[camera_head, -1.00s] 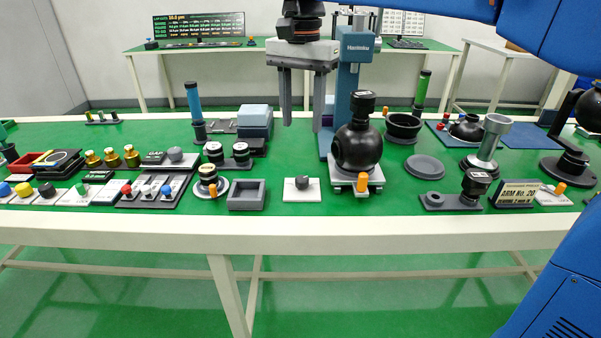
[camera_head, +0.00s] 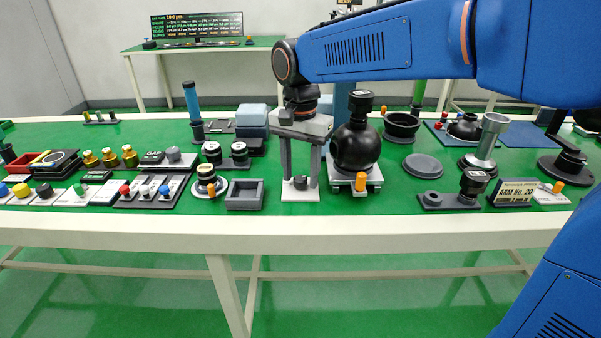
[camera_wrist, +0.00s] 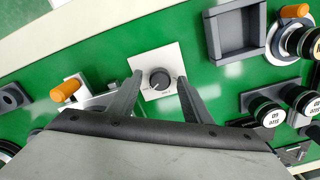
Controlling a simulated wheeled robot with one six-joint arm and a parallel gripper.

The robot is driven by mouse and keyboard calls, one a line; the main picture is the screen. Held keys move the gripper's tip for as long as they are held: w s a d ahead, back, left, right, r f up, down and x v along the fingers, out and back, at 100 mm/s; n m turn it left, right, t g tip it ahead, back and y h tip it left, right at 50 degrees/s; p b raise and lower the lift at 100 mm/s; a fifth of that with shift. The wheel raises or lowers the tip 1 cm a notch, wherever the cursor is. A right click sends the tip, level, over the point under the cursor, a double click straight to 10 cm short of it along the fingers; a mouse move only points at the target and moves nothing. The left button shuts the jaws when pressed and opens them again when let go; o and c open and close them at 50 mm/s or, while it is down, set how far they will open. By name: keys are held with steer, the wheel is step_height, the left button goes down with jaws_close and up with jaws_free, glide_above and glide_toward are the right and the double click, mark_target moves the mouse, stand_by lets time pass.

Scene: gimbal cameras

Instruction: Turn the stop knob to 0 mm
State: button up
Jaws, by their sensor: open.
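The stop knob is a small dark round knob (camera_head: 300,183) on a white square plate (camera_head: 300,195), near the front of the green table. In the wrist view the knob (camera_wrist: 160,79) sits at the middle of its plate (camera_wrist: 147,62), with scale marks too small to read. My gripper (camera_head: 300,184) points down over the plate with its fingers apart, one on each side of the knob. In the wrist view my fingertips (camera_wrist: 159,76) flank the knob with a gap on both sides. Nothing is held.
A grey square tray (camera_head: 245,207) stands just left of the plate. A black sphere on a base with an orange knob (camera_head: 355,148) stands close on the right. Grey blocks (camera_head: 254,114) stand behind. The table's front edge (camera_head: 300,235) is bare.

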steer(key=c, duration=1.1)
steer(key=shift+o, duration=0.2)
